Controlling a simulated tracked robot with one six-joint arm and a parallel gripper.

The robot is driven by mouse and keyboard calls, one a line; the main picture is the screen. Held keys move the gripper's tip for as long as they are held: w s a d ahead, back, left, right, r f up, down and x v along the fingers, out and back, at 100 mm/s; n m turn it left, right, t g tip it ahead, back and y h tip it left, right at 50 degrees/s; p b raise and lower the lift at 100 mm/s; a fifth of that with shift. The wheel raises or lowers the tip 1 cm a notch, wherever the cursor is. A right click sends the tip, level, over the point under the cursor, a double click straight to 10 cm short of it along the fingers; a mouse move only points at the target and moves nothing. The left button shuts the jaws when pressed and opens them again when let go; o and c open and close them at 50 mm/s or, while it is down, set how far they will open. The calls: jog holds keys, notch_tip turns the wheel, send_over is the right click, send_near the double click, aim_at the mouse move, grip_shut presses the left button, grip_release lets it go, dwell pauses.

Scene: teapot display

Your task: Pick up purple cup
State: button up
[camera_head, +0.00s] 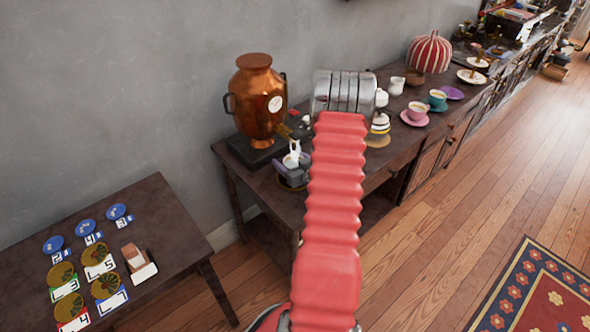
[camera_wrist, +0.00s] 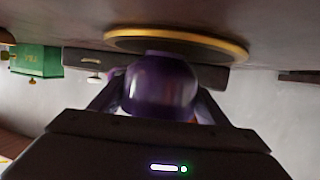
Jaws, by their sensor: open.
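The purple cup (camera_wrist: 160,88) is glossy and dark, and sits in the middle of the wrist view, which looks upside down. My gripper (camera_wrist: 158,98) is open, with one finger on each side of the cup. I cannot tell whether the fingers touch it. A dark saucer with a gold rim (camera_wrist: 228,46) shows just beyond the cup, on the table. In the head view a small purple-grey shape (camera_head: 279,167) shows at the table's near end, left of my red arm. My arm hides much of that spot.
A copper urn (camera_head: 256,105) stands at the back left of the dark table (camera_head: 243,153). A pink cup (camera_head: 416,111), a teal cup (camera_head: 437,97) and a striped red tea cosy (camera_head: 429,54) stand farther right. A low table (camera_head: 170,225) holds tokens and number cards.

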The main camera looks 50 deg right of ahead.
aim_at(290, 160)
jog(key=shift+c, duration=0.2)
jog(key=c, duration=0.9)
jog(key=shift+r, duration=0.3)
jog(key=shift+r, duration=1.55)
jog(key=shift+s+a+f, duration=0.1)
jog(key=shift+s+a, duration=1.1)
jog(key=shift+s, duration=1.55)
jog(key=shift+s+a+r, duration=0.1)
jog(key=shift+s+a, duration=1.15)
jog(key=shift+s, duration=1.45)
jog(key=shift+s+a+f, duration=0.1)
jog(key=shift+s+a, duration=1.1)
jog(key=shift+s, duration=1.55)
